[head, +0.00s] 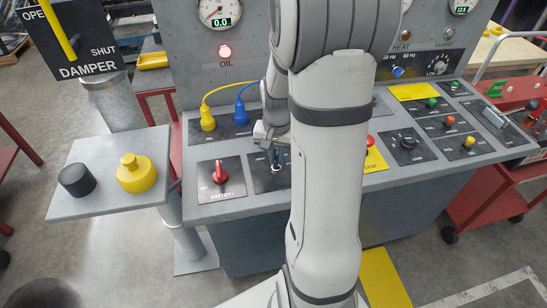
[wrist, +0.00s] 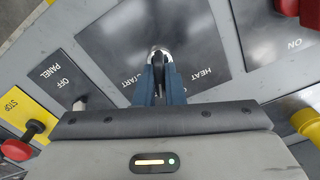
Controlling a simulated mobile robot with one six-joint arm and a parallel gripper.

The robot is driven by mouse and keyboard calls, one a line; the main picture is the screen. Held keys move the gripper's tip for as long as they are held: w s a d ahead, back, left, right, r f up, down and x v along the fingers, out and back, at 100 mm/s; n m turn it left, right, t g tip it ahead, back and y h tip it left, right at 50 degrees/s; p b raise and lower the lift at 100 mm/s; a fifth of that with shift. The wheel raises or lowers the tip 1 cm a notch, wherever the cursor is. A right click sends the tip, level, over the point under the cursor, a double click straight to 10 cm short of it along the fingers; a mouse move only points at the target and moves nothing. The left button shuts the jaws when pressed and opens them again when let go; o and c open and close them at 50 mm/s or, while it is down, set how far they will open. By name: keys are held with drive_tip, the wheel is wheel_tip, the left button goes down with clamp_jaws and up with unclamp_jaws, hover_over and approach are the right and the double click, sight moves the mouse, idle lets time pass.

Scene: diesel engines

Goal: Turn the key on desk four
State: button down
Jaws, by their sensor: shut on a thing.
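The key switch (head: 276,169) sits on a dark plate on the sloped grey desk (head: 240,200), right of the red battery switch (head: 218,172). In the wrist view its round metal lock (wrist: 160,52) shows at the tips of my fingers, on a plate marked HEAT and START. My gripper (head: 274,158) points down at the lock, and its blue fingers (wrist: 160,78) are closed around the key there. The key itself is mostly hidden between the fingers, so its exact angle cannot be told. No number for the desk is readable.
Yellow (head: 207,119) and blue (head: 240,114) cable plugs stand behind my gripper. A red stop button (wrist: 17,149) on a yellow plate and a PANEL switch (wrist: 79,104) are close by. A side shelf (head: 105,190) holds a black knob and a yellow cap. My arm hides the desk's middle.

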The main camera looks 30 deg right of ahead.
sight(276, 155)
drive_tip(key=m+b, duration=0.1)
drive_tip(key=m, duration=0.4)
drive_tip(key=shift+m, duration=0.3)
drive_tip(key=m+b, duration=0.1)
drive_tip(key=m, duration=0.3)
drive_tip(key=shift+m, duration=0.3)
drive_tip(key=shift+w+r, duration=0.1)
drive_tip(key=shift+r, duration=0.05)
drive_tip(key=c, duration=1.7)
unclamp_jaws()
drive_tip(key=shift+w+a, duration=0.1)
drive_tip(key=shift+a, duration=0.05)
drive_tip(key=shift+o, duration=0.9)
wheel_tip(276, 155, up, 8)
drive_tip(key=shift+f, duration=0.2)
